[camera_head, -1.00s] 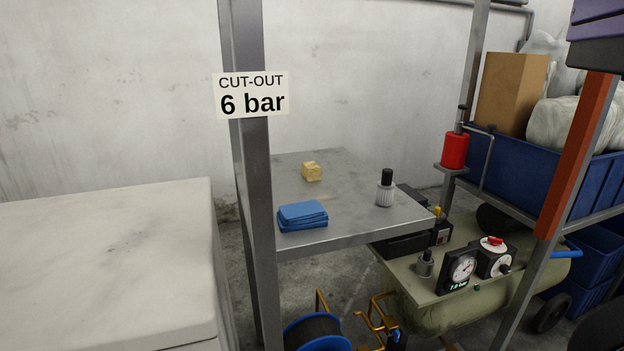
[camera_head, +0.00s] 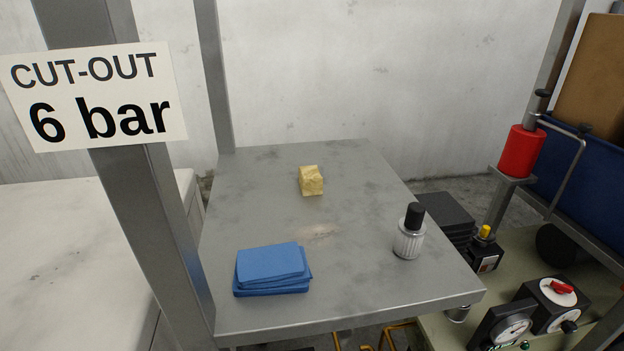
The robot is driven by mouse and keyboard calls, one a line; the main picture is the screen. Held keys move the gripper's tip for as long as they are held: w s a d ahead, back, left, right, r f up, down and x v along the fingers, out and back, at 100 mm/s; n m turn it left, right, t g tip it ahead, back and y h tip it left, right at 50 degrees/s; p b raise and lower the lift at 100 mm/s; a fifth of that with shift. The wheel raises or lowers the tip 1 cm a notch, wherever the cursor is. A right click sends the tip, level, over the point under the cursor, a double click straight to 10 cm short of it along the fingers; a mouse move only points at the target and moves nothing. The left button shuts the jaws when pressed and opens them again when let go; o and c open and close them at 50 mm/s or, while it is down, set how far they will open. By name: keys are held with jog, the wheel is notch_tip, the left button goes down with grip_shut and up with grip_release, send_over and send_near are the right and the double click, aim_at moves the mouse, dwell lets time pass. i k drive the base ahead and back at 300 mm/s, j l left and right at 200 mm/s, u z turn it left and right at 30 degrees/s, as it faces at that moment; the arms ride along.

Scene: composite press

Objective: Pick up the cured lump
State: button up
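The cured lump (camera_head: 311,181) is a small yellowish, roughly cubic block. It sits alone on the grey metal shelf (camera_head: 350,300), a little back from the middle, with nothing touching it. My gripper is not in view, so its state and its distance from the lump do not show.
Folded blue cloths (camera_head: 272,269) lie at the shelf's front left. A clear jar with a black cap (camera_head: 410,232) stands at the right. A grey post with a "CUT-OUT 6 bar" sign (camera_head: 92,97) rises at the left front. A red cylinder (camera_head: 521,152) and gauge (camera_head: 503,331) are at right.

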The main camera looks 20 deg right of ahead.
aim_at(311, 181)
jog(key=i+j, duration=0.1)
jog(key=j, duration=0.6)
jog(key=j+u, duration=0.1)
jog(key=j, duration=0.65)
jog(key=i, duration=0.05)
